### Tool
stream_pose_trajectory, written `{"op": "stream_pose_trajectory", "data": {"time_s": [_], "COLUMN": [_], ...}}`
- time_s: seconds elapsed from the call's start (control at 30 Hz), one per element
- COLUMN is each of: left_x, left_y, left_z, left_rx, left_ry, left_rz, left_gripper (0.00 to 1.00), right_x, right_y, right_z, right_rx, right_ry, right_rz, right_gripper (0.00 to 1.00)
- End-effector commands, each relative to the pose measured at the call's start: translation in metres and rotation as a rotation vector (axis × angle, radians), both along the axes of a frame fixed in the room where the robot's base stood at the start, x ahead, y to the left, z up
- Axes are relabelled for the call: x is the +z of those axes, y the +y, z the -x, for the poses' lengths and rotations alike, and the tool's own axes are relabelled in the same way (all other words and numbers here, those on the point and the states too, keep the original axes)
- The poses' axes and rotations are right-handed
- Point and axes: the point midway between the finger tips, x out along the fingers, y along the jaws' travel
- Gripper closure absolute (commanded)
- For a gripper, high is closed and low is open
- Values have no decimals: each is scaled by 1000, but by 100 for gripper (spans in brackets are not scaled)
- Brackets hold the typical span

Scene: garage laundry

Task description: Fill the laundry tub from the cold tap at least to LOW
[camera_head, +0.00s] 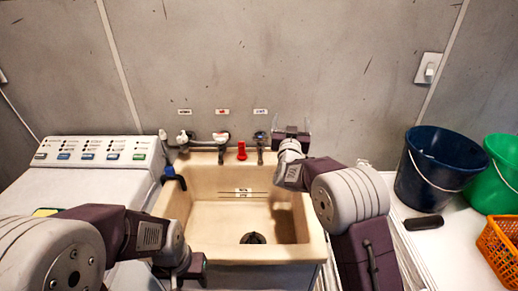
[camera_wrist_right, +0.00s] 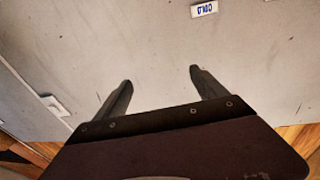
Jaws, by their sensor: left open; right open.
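The beige laundry tub (camera_head: 205,250) has level marks (camera_head: 243,191) on its back wall, and I see no water in it. A dark round drain or plug (camera_head: 253,238) is on its floor; I cannot tell which. The cold tap (camera_head: 260,150), with a bluish top, is at the right of the tap row under a blue-lettered label (camera_head: 260,111). My right gripper (camera_head: 291,128) is open and empty, close to the wall, just right of this tap. In the right wrist view (camera_wrist_right: 159,76) its fingers are apart, facing the wall below the COLD label (camera_wrist_right: 204,9). My left gripper (camera_head: 192,270) is open by the tub's front left.
A washing machine (camera_head: 100,165) stands left. A dark blue bucket (camera_head: 440,165), green bucket (camera_head: 503,170) and orange basket (camera_head: 500,250) are on the right-hand surface.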

Motion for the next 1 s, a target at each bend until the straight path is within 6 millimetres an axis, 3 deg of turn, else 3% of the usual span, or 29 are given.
{"op": "stream_pose_trajectory", "data": {"time_s": [0.03, 0.1, 0.23, 0.47, 0.7, 0.77, 1.0], "left_x": [-13, -18, -21, -13, 41, 29, 28], "left_y": [0, 0, 0, 0, 0, 0, 0], "left_z": [0, 0, 0, 0, 0, -1, 0], "left_rx": [0, 0, 0, 0, 0, 0, 0], "left_ry": [0, 0, 0, 0, -1, -2, 0], "left_rz": [0, 0, 0, 0, 0, 0, 0], "left_gripper": [52, 52, 52, 52, 52, 52, 52], "right_x": [-39, -83, -128, -127, -118, -130, -132], "right_y": [29, 64, 94, 102, 101, 101, 101], "right_z": [-9, -12, -5, -5, -26, -38, -74], "right_rx": [21, 65, 112, 125, 125, 124, 126], "right_ry": [-2, 40, 99, 106, 108, 104, 105], "right_rz": [-7, -2, 22, 25, 25, 23, 23], "right_gripper": [18, 18, 18, 18, 18, 18, 18]}}
